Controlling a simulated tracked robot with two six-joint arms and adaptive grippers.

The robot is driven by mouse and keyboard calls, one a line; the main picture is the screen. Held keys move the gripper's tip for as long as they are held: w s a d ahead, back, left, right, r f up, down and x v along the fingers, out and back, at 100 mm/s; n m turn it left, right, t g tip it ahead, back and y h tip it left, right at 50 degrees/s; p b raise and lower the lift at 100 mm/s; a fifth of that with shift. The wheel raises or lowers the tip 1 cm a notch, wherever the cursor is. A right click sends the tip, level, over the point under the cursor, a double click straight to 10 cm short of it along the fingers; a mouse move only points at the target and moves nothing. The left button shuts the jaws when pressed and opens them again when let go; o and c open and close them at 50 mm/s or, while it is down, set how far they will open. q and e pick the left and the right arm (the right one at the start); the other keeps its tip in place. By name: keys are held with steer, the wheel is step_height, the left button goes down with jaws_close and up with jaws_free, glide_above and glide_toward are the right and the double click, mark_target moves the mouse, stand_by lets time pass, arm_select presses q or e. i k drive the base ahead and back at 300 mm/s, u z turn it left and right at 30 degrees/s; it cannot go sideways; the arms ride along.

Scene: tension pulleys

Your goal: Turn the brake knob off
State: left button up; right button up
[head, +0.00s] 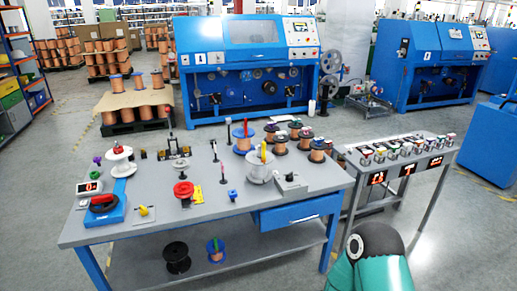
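Small controls stand on the grey workbench (225,204), and I cannot tell for certain which is the brake knob. A yellow knob (143,211) sits on a small plate near the bench's front left edge. A grey box with a dark knob or lever on top (291,184) stands near the right front edge. A red round part (184,189) is on a post at the middle, with a yellow piece (198,196) beside it. The knob settings are too small to read. Neither gripper shows in the head view; a teal and black part of my arm fills the bottom right.
A blue device (105,214) with a black and red top stands at the bench's left. A white spool (118,162) and several copper spools are further back. A side table (425,156) holds small boxes and displays.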

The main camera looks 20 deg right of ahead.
mark_target(289, 177)
steer(key=z, duration=0.7)
steer(key=i, duration=1.5)
steer(key=u, duration=0.2)
